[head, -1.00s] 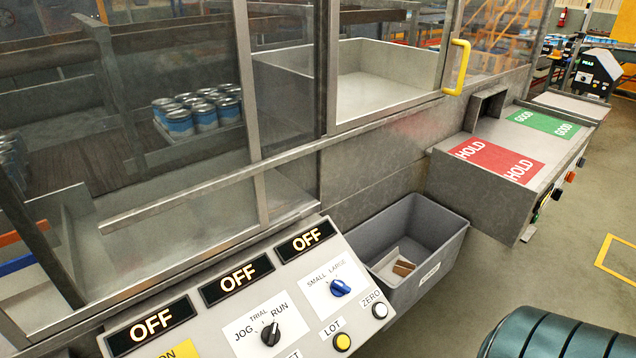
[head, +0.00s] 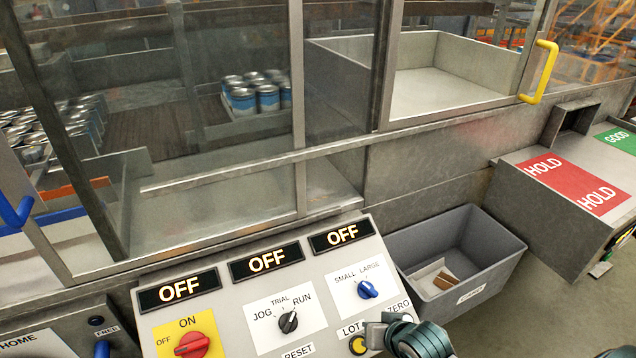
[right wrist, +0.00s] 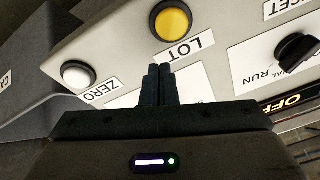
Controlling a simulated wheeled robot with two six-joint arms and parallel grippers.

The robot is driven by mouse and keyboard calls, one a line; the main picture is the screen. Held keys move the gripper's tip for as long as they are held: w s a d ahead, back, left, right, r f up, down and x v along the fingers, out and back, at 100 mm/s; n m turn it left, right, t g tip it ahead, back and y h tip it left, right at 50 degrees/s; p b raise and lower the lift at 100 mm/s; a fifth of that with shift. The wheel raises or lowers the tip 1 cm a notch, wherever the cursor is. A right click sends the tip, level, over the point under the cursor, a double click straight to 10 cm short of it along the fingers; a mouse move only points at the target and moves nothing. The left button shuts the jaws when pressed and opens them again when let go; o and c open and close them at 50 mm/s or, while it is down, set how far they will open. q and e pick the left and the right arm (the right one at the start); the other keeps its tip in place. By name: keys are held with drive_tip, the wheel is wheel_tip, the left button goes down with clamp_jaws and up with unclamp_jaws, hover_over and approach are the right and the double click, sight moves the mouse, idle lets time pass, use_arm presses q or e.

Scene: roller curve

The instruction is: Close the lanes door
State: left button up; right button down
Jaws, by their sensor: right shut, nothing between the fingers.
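A framed machine front with clear panels fills the head view. No label there names the lanes door. A yellow handle (head: 540,72) is on an upright frame at the right, beside a window (head: 450,75) onto a metal bin. A blue handle (head: 14,212) shows at the left edge. I cannot tell which panels stand open. My right gripper (head: 376,334) is low in front of the control panel, near the LOT button and away from both handles. In the right wrist view its fingers (right wrist: 159,84) are shut and empty, over the panel by the LOT label. My left gripper is out of view.
The sloped control panel (head: 215,310) carries several OFF displays, knobs and buttons. A grey tote (head: 500,255) stands right of it. A shelf with red HOLD (head: 578,186) and green GOOD areas juts out at the right. Cans (head: 255,95) stand behind the clear panels.

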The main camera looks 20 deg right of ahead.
drive_tip(key=w+d+r+m+t+y, duration=0.25)
drive_tip(key=w+r+m+t, duration=0.35)
drive_tip(key=w+r, duration=0.65)
drive_tip(key=m+t+y, duration=0.2)
drive_tip(key=m+t, duration=0.1)
drive_tip(key=m, duration=0.2)
approach(312, 173)
drive_tip(key=s+d, duration=0.4)
drive_tip(key=p+x, duration=0.1)
drive_tip(key=x, duration=0.8)
drive_tip(key=shift+w+a+r, duration=0.1)
drive_tip(key=shift+a+r, duration=0.05)
drive_tip(key=shift+a, duration=0.05)
drive_tip(key=a, duration=0.1)
drive_tip(key=w+a+p, duration=0.1)
drive_tip(key=a, duration=0.1)
drive_tip(key=shift+p, duration=0.3)
drive_tip(key=shift+s+a, duration=0.15)
drive_tip(key=shift+a, duration=0.5)
drive_tip(key=shift+f, duration=0.25)
drive_tip(key=shift+a, duration=0.1)
